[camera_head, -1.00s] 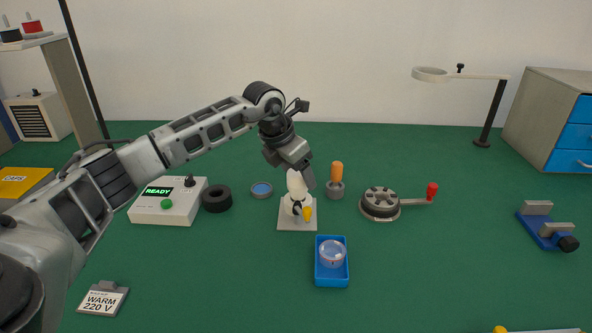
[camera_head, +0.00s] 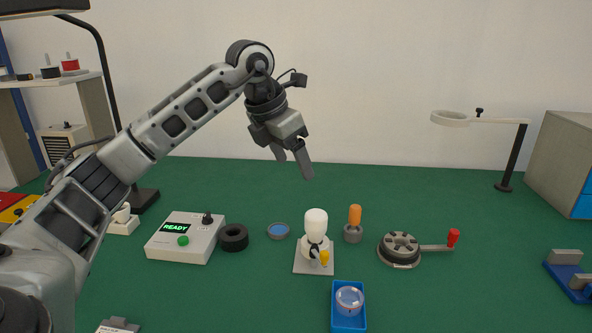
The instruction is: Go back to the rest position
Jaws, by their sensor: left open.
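My left gripper (camera_head: 292,158) hangs open and empty in the air, fingers pointing down and a little right. It is above and behind a white bulb (camera_head: 316,222), which stands upright on a small pale base plate (camera_head: 312,267) with a yellow part (camera_head: 324,258) at its front. The gripper is clear of the bulb. My right gripper is not in view.
Around it on the green table are a READY box (camera_head: 186,238), a black ring (camera_head: 234,237), an orange-handled tool (camera_head: 354,222), a crank wheel (camera_head: 400,249) and a blue tray (camera_head: 348,318). A ring lamp (camera_head: 452,119) stands right.

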